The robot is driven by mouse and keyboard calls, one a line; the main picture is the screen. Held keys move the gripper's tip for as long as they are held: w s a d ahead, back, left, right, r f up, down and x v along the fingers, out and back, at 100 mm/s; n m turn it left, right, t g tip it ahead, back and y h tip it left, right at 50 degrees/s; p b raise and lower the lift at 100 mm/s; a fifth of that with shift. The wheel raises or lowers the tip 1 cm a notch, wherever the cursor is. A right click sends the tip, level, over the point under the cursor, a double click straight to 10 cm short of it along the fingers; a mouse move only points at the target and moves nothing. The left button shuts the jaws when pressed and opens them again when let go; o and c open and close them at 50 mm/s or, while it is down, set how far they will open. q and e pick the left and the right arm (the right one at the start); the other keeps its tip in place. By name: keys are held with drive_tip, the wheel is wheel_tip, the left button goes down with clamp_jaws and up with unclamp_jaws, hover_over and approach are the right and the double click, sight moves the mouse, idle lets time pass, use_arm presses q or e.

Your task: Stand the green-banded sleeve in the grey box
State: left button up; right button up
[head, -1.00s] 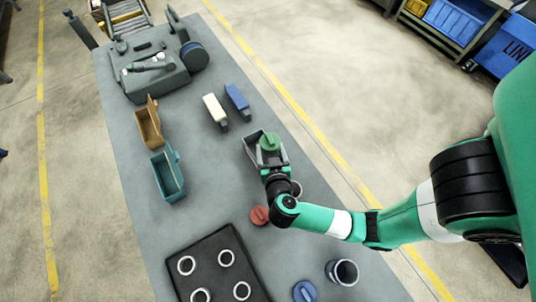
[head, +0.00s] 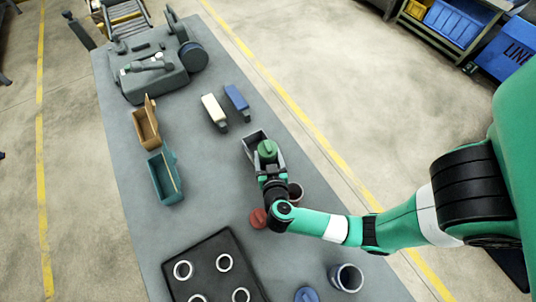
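The grey box (head: 254,139) stands near the middle right of the table. A green round piece (head: 267,150), which I take for the top of the green-banded sleeve, shows over the box's opening. My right gripper (head: 270,170) reaches over the near end of the box and appears shut on this sleeve. The sleeve's lower part is hidden, so I cannot tell whether it touches the box floor. My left gripper is not in view.
A red-lined sleeve (head: 296,191) and a red disc (head: 259,218) are close to my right wrist. A dark tray with rings (head: 211,240), a grey sleeve (head: 346,277) and a blue disc (head: 306,294) are nearer. Teal (head: 160,178) and brown (head: 142,126) boxes stand left.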

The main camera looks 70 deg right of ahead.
drive_tip(key=o, duration=1)
drive_tip(key=shift+f, duration=0.3)
drive_tip(key=shift+r, duration=0.1)
drive_tip(key=shift+r, duration=0.3)
drive_tip(key=p+v, duration=0.3)
drive_tip(key=v, duration=0.9)
drive_tip(key=shift+r+p, duration=0.3)
drive_tip(key=shift+r, duration=0.1)
drive_tip(key=shift+r, duration=0.1)
